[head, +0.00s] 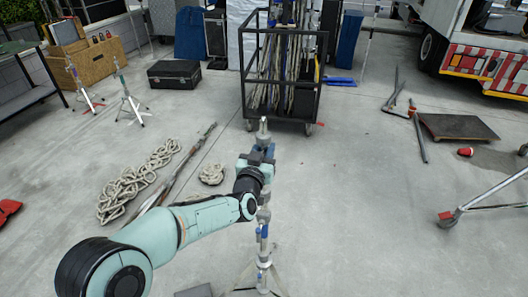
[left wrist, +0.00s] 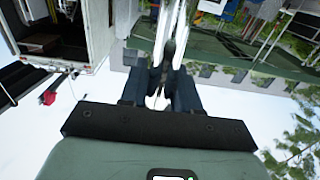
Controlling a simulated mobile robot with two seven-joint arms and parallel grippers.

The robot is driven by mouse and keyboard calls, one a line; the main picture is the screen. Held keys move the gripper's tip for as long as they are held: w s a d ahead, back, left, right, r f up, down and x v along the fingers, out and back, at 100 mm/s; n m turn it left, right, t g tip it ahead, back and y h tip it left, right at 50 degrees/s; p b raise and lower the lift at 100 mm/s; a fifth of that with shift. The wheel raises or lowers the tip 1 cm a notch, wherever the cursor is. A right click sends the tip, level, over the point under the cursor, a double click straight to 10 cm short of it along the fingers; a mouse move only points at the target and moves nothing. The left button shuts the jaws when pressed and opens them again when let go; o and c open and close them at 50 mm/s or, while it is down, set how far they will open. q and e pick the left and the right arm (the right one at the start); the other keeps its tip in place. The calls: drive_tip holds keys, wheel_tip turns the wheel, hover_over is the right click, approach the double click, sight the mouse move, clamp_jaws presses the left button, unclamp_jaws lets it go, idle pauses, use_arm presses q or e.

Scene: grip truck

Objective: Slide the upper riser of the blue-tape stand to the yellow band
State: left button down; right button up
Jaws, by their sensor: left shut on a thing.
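The blue-tape stand (head: 264,246) is upright at the lower middle of the head view, its legs spread on the concrete and blue tape low on its column. Its silver top (head: 263,131) sticks up above my left gripper (head: 261,154). My left gripper is shut on the upper riser, which also shows as a pale upright piece between the dark fingers in the left wrist view (left wrist: 168,62). The hand and forearm hide part of the column. I cannot make out a yellow band. My right gripper is in neither view.
A black cart (head: 284,118) with poles and cables stands behind the stand. Rope (head: 135,180) and a long bar lie to the left. Two smaller stands (head: 82,92) stand farther left. A dark plate (head: 457,127) and metal frame legs are at right. Concrete right of the stand is clear.

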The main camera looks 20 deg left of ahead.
sight(261, 145)
use_arm(q)
drive_tip(key=shift+r+p, duration=0.9)
drive_tip(key=shift+r, duration=1.1)
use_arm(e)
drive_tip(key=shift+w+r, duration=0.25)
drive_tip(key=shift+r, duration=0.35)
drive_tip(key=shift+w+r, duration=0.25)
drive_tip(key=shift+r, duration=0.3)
use_arm(q)
drive_tip(key=c, duration=0.6)
unclamp_jaws()
drive_tip(key=shift+f, duration=0.1)
drive_tip(key=shift+f, duration=0.1)
